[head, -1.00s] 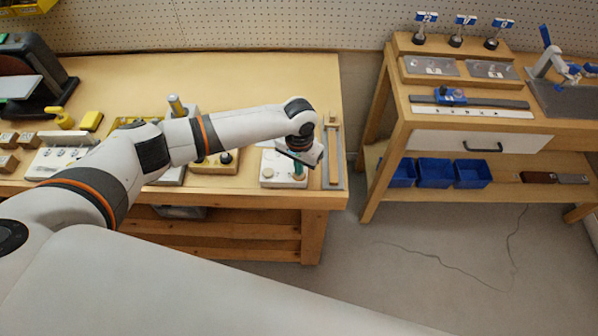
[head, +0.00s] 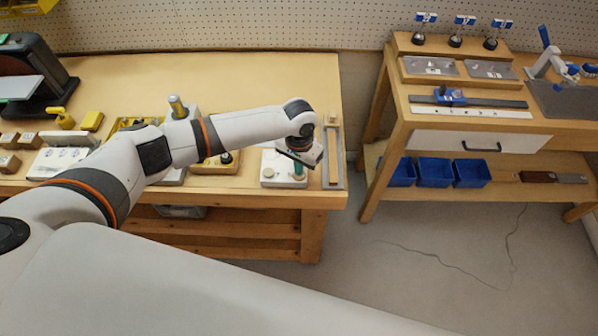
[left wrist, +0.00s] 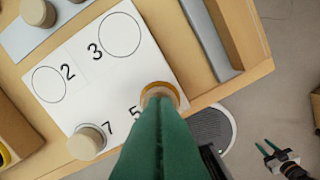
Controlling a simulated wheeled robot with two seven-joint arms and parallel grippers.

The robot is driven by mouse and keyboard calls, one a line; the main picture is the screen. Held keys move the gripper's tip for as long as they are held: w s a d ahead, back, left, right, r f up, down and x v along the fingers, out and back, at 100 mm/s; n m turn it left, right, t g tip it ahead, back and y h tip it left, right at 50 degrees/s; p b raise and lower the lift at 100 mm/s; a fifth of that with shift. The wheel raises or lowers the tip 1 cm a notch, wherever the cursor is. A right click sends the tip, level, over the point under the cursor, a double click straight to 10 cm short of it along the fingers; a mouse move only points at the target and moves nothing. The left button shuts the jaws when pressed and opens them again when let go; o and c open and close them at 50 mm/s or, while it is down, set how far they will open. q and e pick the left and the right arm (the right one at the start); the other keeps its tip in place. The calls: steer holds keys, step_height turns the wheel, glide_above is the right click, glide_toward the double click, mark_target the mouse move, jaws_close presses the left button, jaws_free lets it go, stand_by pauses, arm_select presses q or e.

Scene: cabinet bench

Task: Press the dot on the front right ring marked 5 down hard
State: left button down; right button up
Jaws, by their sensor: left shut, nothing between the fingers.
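The white board (left wrist: 95,60) carries printed rings marked 2, 3, 7 and 5. In the head view the board (head: 270,170) lies near the front right corner of the left bench. My left gripper (left wrist: 160,97) is shut and empty, pointing down with its green tips over the ring marked 5. A round tan and orange piece (left wrist: 172,88) shows behind the tips; they hide most of it, and contact is unclear. In the head view my left gripper (head: 299,176) is over the board's right part. My right gripper (left wrist: 267,148) appears open, away over the floor.
A wooden peg (left wrist: 87,142) stands at the ring marked 7. Another peg (left wrist: 38,12) stands on a grey piece beyond the board.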

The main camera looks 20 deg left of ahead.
arm_select(q)
steer(key=shift+p, duration=1)
stand_by(1.8)
steer(key=shift+s+f+p, duration=0.1)
steer(key=shift+p, duration=1.35)
stand_by(2.6)
step_height(320, 180, up, 2)
steer(key=shift+p, duration=1.05)
step_height(320, 180, up, 4)
steer(key=p, duration=0.4)
steer(key=shift+r, duration=2.6)
